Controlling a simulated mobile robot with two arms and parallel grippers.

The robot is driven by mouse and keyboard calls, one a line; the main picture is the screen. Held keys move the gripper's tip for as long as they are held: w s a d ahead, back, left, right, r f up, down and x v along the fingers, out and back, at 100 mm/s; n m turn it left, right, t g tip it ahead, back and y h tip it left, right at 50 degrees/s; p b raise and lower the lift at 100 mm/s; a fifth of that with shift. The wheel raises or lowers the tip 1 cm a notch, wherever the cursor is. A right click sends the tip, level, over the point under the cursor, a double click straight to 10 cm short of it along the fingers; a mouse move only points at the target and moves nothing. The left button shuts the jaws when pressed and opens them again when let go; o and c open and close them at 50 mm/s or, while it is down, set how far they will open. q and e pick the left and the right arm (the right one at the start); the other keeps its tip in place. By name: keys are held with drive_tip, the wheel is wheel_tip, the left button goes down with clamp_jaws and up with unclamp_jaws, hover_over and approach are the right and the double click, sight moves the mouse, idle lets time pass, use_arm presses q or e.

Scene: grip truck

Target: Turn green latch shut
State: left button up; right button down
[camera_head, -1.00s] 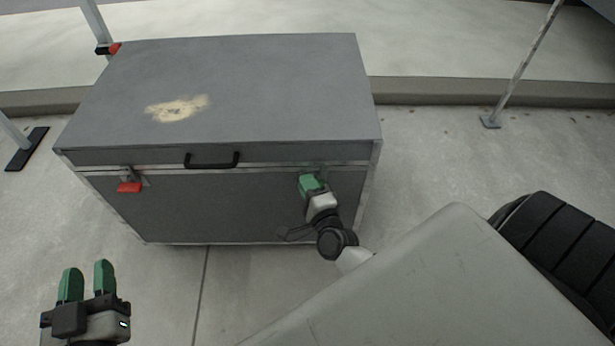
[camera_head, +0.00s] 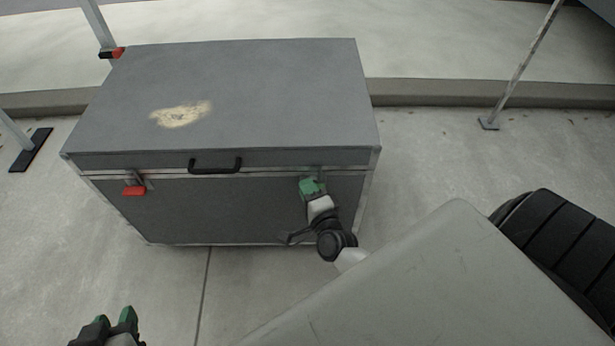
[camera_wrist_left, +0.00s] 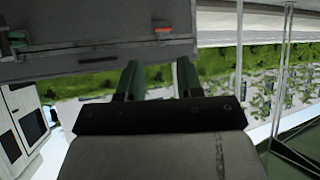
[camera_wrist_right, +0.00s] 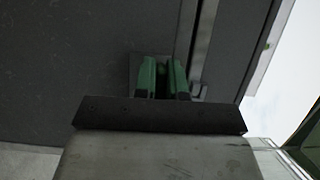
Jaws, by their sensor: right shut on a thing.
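A grey case (camera_head: 230,95) stands closed on the concrete floor, with a black handle (camera_head: 215,166) on its front. My right gripper (camera_head: 310,183) is at the right front of the case, just under the lid seam, shut on the green latch. The latch is largely hidden between the green fingers in the head view. The right wrist view shows the two fingers (camera_wrist_right: 163,77) close together at the latch plate, against the case front. My left gripper (camera_head: 113,320) is at the lower left, away from the case. Its fingers stand apart and empty in the left wrist view (camera_wrist_left: 158,80).
A red latch (camera_head: 134,190) sits at the left of the case front. A metal post with a foot (camera_head: 489,123) stands right of the case, and another post foot (camera_head: 30,150) is at the left. A low curb (camera_head: 440,92) runs behind. Floor in front is clear.

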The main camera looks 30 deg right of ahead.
drive_tip(key=c, duration=1.2)
unclamp_jaws()
drive_tip(key=shift+s, duration=0.1)
